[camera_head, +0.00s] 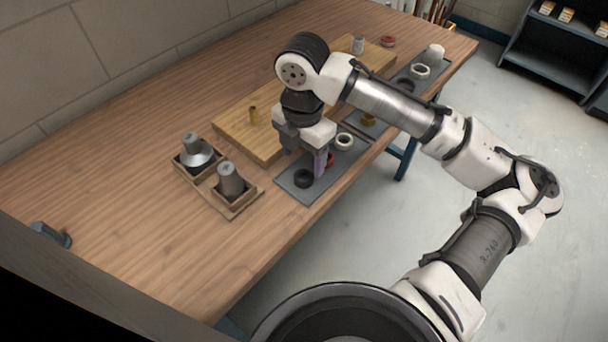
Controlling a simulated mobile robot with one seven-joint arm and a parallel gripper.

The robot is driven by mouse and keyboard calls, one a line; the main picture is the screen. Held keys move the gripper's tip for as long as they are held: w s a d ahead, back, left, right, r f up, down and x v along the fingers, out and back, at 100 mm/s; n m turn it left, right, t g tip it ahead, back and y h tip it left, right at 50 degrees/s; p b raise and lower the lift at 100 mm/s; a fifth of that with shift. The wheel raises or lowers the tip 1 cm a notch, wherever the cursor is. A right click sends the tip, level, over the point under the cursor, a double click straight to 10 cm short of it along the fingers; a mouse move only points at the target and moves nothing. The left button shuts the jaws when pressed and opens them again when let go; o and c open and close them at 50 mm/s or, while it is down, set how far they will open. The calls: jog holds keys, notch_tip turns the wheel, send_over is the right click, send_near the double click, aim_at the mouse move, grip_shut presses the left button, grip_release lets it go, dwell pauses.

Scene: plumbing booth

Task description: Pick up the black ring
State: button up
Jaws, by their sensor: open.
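The black ring (303,179) lies flat on the dark grey mat (291,196), close to the mat's front left end. My gripper (304,152) points down over the mat, just behind the ring in the picture, and is open with nothing seen between its fingers. I cannot tell its exact height above the mat. A white ring (344,141) lies on the same mat to the right. A red item (331,157) is partly hidden behind my right finger.
Another mat (432,78) with white parts lies farther right. The table's left side is mostly clear.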

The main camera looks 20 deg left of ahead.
aim_at(304, 181)
jog(key=shift+w+f+p, duration=0.2)
jog(key=shift+f+p, duration=0.55)
jog(key=shift+f, duration=2.35)
jog(key=c, duration=1)
jog(key=shift+r, duration=0.15)
